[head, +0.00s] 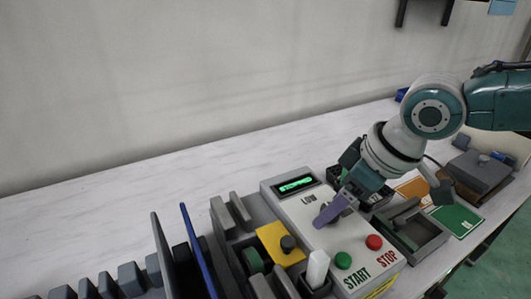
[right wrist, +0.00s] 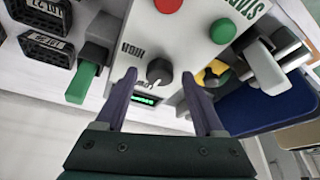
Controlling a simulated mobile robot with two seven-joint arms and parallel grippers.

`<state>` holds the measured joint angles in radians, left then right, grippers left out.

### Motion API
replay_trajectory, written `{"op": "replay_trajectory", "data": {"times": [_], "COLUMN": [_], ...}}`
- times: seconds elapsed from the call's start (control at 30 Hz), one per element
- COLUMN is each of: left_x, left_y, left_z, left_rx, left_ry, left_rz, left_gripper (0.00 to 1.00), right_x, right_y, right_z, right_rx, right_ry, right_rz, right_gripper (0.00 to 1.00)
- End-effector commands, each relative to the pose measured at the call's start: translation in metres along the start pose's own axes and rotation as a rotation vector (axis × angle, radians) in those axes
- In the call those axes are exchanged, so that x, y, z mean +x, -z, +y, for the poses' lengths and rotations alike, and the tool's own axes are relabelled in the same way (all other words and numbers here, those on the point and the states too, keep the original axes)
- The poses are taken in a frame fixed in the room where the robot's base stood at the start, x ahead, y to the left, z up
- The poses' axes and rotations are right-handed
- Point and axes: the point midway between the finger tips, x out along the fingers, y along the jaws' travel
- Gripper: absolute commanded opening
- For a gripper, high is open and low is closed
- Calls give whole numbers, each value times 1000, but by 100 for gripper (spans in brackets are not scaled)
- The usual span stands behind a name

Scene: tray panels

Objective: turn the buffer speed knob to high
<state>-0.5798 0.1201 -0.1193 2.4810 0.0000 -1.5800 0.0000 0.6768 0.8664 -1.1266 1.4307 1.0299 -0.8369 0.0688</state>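The control panel (head: 290,206) is a light grey box with a lit green display (head: 297,184), a LOW label (head: 308,199), a green START button (head: 343,260) and a red STOP button (head: 374,242). In the right wrist view the dark round speed knob (right wrist: 159,72) has a white pointer mark on its display side, and a HIGH label (right wrist: 132,50) is beside it. My right gripper (right wrist: 160,85) is open, its two purple fingers apart on either side of the knob, with visible gaps. In the head view its fingers (head: 333,209) largely hide the knob. My left gripper is not in view.
A yellow block with a black knob (head: 288,243) and a white upright piece (head: 317,268) stand left of the panel. The table behind is clear.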

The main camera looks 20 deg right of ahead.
Motion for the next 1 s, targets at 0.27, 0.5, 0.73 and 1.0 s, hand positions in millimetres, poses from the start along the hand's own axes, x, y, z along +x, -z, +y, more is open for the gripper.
{"op": "replay_trajectory", "data": {"times": [0.27, 0.5, 0.73, 1.0], "left_x": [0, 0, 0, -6], "left_y": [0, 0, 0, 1], "left_z": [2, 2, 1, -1], "left_rx": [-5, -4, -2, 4], "left_ry": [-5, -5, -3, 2], "left_rz": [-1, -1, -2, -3], "left_gripper": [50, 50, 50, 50], "right_x": [0, 0, 0, -2], "right_y": [0, 0, 0, 0], "right_z": [0, 0, 0, 0], "right_rx": [0, 0, 0, 28], "right_ry": [0, 0, 0, -11], "right_rz": [0, -1, -1, -1], "right_gripper": [38, 11, 0, 0]}}
